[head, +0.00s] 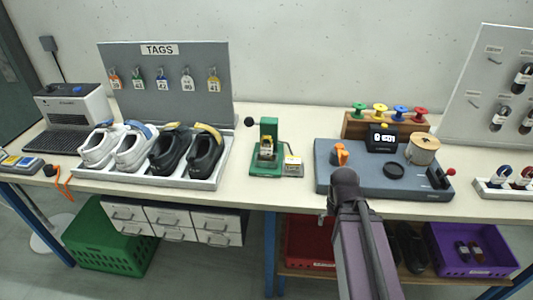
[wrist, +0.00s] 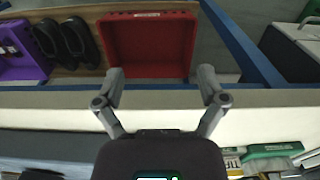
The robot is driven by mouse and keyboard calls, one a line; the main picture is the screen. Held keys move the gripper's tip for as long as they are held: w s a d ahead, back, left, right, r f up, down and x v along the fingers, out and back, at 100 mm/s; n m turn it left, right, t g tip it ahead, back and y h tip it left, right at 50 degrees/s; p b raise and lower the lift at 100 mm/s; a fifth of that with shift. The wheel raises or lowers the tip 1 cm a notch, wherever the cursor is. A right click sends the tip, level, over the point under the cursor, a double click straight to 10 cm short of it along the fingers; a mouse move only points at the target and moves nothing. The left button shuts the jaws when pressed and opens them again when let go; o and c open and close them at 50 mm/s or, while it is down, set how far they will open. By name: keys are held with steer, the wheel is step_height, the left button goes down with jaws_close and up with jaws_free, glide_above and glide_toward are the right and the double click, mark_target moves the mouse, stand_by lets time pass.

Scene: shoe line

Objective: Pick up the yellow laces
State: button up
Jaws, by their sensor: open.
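I cannot clearly make out yellow laces in either view. A yellow spool (head: 379,111) stands in a row with green, blue and red ones on a wooden rack at the back of the bench; whether it carries laces is too small to tell. My gripper (wrist: 161,76) is open and empty in the wrist view, its fingers apart in front of the bench edge. In the head view my arm reaches up to the front of the grey machine base, and the fingers cannot be made out there.
The grey base (head: 330,178) carries a display, a tan spool (head: 422,148) and an orange part (head: 341,154). A green press (head: 267,150) and a shoe tray (head: 150,178) stand left. A tray with small bundles (head: 486,190) is right. Below are a red bin (wrist: 150,45) and a purple bin (head: 455,262).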

steer(key=w+a+r+n+t+p, duration=0.1)
steer(key=w+a+r+p, duration=0.4)
steer(key=w, duration=0.2)
steer(key=w+a+r+t+p, duration=0.2)
steer(key=w+a+r+p, duration=0.25)
steer(key=w+a, duration=0.2)
steer(key=t+p, duration=0.2)
steer(key=p, duration=0.3)
glide_toward(267, 145)
steer(key=w+x, duration=0.1)
steer(key=x, duration=0.1)
steer(key=shift+s+a+f+n+y, duration=0.1)
steer(key=shift+s+n+y, duration=0.05)
steer(key=shift+n+y, duration=0.25)
steer(key=shift+f+g, duration=0.15)
steer(key=shift+g, duration=0.15)
steer(key=shift+b+x, duration=1)
steer(key=shift+f, duration=0.15)
steer(key=shift+b+x, duration=2.4)
steer(key=shift+x, duration=0.1)
steer(key=shift+d, duration=0.25)
